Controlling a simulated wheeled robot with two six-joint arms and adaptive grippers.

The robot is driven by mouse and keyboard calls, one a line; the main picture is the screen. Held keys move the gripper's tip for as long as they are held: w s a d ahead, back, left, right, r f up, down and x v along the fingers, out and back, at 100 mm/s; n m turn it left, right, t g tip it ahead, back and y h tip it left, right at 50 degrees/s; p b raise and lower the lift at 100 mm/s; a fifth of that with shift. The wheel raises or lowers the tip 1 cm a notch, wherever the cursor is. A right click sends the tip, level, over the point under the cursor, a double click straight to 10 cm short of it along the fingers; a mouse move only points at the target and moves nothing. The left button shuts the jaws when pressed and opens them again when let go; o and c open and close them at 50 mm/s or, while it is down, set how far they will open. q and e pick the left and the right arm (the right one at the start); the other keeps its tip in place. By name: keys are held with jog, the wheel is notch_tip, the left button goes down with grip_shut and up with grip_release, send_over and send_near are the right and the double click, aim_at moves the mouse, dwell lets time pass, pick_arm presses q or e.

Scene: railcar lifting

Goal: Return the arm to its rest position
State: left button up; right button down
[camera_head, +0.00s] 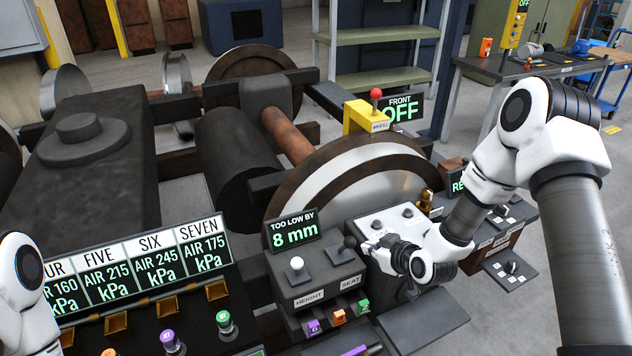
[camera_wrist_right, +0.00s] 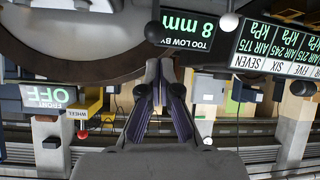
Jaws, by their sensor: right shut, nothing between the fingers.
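My right arm (camera_head: 575,190) comes in from the right, white and grey, bent at the elbow. My right gripper (camera_head: 378,248) is shut and empty over the control boxes at the front, beside the SEAT side of the height box (camera_head: 315,278).
A display (camera_head: 295,230) reads "TOO LOW BY 8 mm". A panel (camera_head: 130,270) shows air pressures for FIVE, SIX and SEVEN. The yellow WHEEL box (camera_head: 362,118) carries a red-knobbed lever; the FRONT sign (camera_head: 402,108) reads OFF. Open floor (camera_head: 590,220) lies at the right.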

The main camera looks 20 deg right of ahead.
jog(key=s+a+f+n+g, duration=0.1)
jog(key=s+a+f+g, duration=0.5)
jog(key=s+f, duration=0.75)
jog(key=s+f+m+g+h, duration=0.1)
jog(key=s+m+g, duration=0.1)
jog(key=s, duration=0.7)
jog(key=s+a+f+m+g+h, duration=0.1)
jog(key=s+f+m+g, duration=0.1)
jog(key=s, duration=0.7)
jog(key=shift+a+m+g, duration=0.2)
jog(key=shift+m+g, duration=0.2)
jog(key=shift+m, duration=0.2)
